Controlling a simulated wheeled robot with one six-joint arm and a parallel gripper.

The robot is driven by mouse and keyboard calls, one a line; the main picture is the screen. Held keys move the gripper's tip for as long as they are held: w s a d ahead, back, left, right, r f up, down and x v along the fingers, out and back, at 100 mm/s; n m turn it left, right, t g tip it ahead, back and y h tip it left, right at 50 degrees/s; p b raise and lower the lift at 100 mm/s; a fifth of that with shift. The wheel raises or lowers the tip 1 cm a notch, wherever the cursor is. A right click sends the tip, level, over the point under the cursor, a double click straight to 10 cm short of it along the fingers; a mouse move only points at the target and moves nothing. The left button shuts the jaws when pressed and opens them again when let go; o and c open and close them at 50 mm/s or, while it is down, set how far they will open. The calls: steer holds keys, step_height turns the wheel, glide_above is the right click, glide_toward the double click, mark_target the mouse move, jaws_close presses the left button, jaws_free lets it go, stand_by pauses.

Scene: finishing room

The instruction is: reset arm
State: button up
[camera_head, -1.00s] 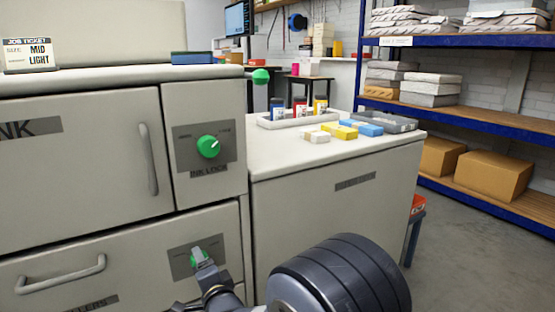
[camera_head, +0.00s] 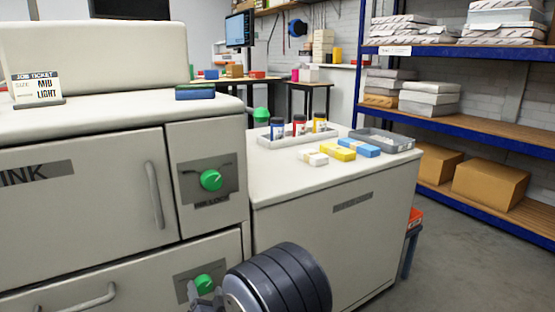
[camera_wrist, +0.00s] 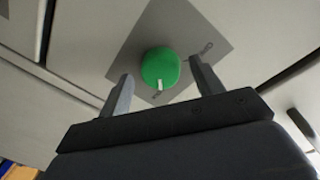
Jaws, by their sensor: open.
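My gripper (camera_head: 206,296) is at the bottom of the head view, in front of the lower green knob (camera_head: 203,284) on its grey plate. In the wrist view my gripper (camera_wrist: 160,92) is open and empty. The green knob (camera_wrist: 160,67) shows beyond and between its two fingers, with a white mark at its lower edge. I cannot tell how far the fingertips are from the knob. An upper green knob (camera_head: 210,181) sits on the ink lock plate of the cabinet (camera_head: 205,140).
A lower counter (camera_head: 320,240) to the right bears a tray of bottles (camera_head: 275,141), small coloured boxes (camera_head: 339,153) and a grey tray (camera_head: 385,142). A job ticket (camera_head: 37,89) stands on the cabinet. A blue-framed shelf (camera_head: 450,52) stands at right. Floor shows at lower right.

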steer(key=n+p, duration=0.2)
steer(key=p, duration=0.1)
steer(key=shift+r+n, duration=0.15)
steer(key=shift+n, duration=0.25)
steer(key=shift+n+p, duration=0.7)
steer(key=shift+p, duration=0.05)
steer(key=shift+f, duration=0.2)
